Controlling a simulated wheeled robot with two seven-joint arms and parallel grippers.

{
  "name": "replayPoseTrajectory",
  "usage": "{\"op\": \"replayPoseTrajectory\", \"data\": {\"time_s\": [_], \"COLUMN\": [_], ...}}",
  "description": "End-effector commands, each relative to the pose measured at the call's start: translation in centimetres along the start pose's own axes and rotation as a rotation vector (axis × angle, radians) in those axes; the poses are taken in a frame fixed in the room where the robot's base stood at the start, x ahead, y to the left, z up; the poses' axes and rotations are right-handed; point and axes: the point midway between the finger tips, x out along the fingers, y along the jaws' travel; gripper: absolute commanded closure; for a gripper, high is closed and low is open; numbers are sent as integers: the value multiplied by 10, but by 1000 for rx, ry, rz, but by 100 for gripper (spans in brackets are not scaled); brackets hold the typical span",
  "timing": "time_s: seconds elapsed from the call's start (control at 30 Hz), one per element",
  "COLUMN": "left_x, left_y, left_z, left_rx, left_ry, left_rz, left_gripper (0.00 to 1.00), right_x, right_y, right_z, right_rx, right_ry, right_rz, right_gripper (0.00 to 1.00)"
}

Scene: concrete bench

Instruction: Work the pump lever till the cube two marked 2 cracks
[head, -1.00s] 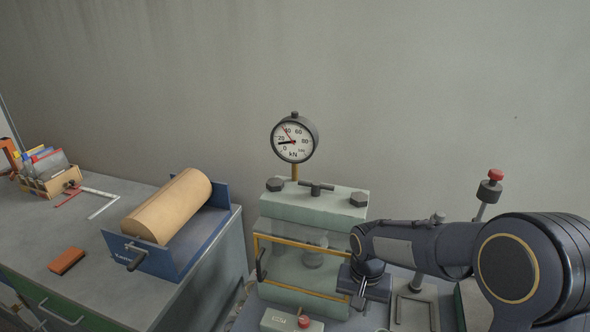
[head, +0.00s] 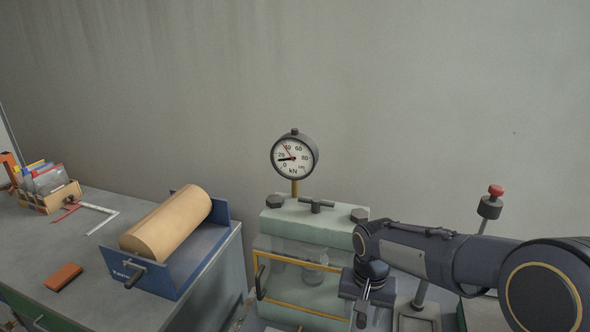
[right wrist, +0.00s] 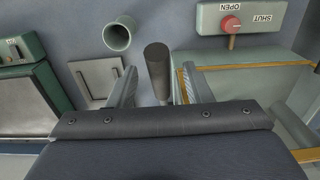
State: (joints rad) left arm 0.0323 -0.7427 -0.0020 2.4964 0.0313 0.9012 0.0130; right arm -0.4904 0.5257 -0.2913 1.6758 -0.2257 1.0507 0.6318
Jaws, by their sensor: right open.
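The press (head: 310,222) stands with a round dial gauge (head: 294,157) on top. The black needle points left in the low part of the scale; a red needle sits near 40. Behind the clear guard with its yellow frame (head: 300,262) a round platen shows; I cannot make out cube two or its mark. My right gripper (head: 362,308) is in front of the press's right side. In the right wrist view its open fingers stand either side of a dark cylindrical grip (right wrist: 158,68), which looks like the pump lever's end. I cannot tell if they touch it. My left gripper is out of view.
A red valve knob (right wrist: 231,24) marked OPEN and SHUT is beside the gripper. A pale green tube (right wrist: 118,35) and a flat plate (right wrist: 97,78) are on its other side. A red-capped rod (head: 490,205) rises behind my arm. A blue cradle (head: 185,265) holds a tan cylinder.

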Motion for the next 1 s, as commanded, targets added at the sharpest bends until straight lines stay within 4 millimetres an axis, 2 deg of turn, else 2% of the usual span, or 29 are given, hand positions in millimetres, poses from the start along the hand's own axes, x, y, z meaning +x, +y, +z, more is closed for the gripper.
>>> {"op": "replayPoseTrajectory", "data": {"time_s": [0.13,0.37,1.0], "left_x": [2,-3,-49], "left_y": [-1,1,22], "left_z": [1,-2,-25], "left_rx": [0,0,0], "left_ry": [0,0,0], "left_rz": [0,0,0], "left_gripper": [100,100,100], "right_x": [-23,-43,-105], "right_y": [0,0,0], "right_z": [-1,0,0], "right_rx": [0,0,1], "right_ry": [3,0,0], "right_rz": [-2,0,0], "right_gripper": [55,55,55]}}
